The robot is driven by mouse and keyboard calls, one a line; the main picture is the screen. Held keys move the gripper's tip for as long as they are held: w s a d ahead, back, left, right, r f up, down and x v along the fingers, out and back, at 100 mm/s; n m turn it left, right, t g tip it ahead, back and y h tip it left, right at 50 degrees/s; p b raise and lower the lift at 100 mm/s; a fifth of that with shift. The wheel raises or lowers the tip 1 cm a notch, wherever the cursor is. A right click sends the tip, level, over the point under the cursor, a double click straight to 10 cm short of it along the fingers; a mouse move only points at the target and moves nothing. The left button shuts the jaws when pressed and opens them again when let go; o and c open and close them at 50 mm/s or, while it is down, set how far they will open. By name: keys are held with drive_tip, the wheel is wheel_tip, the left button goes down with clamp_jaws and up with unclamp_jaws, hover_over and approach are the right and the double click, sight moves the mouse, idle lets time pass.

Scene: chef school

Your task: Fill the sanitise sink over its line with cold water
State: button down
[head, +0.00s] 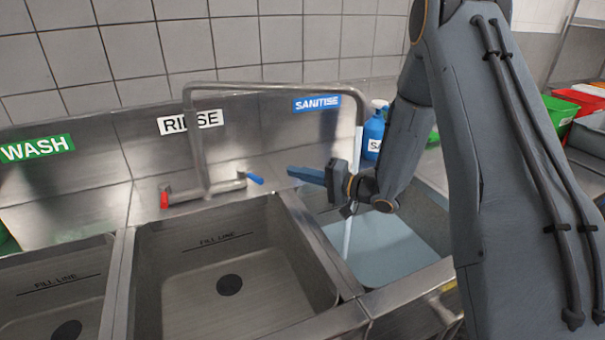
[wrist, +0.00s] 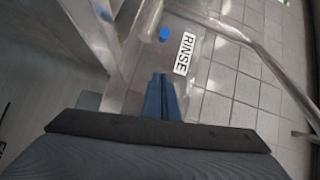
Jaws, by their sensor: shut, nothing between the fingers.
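The sanitise sink (head: 428,222) is the right basin, below the blue SANITISE sign (head: 317,103). Pale water (head: 385,262) covers its bottom; I see no fill line there. The swivel spout (head: 275,88) reaches over this sink, and a water stream (head: 348,235) falls from its end. The blue tap lever (head: 255,178) points right; the red lever (head: 164,199) hangs at the tap's left. My gripper (head: 292,172) is shut and empty, to the right of the blue lever and apart from it. In the wrist view, the blue lever (wrist: 166,34) lies beyond my shut fingertips (wrist: 161,76).
The rinse sink (head: 190,285) and wash sink (head: 50,300) are empty, with fill lines showing. A blue bottle (head: 374,132) stands behind the sanitise sink. Red (head: 578,103) and green (head: 558,112) bins stand at the right.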

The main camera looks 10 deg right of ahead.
sight(251, 178)
drive_tip(key=p+x, duration=0.1)
drive_tip(key=x, duration=0.4)
drive_tip(key=shift+a+r, duration=0.1)
drive_tip(key=shift+a, duration=0.1)
drive_tip(key=shift+s+a+f+p, duration=0.25)
drive_tip(key=shift+s+a+p, duration=0.3)
drive_tip(key=shift+a, duration=0.3)
drive_tip(key=shift+s+a+f+p, duration=0.2)
drive_tip(key=shift+s+a+p, duration=0.35)
drive_tip(key=shift+a, duration=0.25)
drive_tip(key=shift+s+a+f, duration=0.1)
drive_tip(key=shift+s+a, duration=0.4)
drive_tip(key=shift+s, duration=0.05)
drive_tip(key=shift+w+d, duration=0.1)
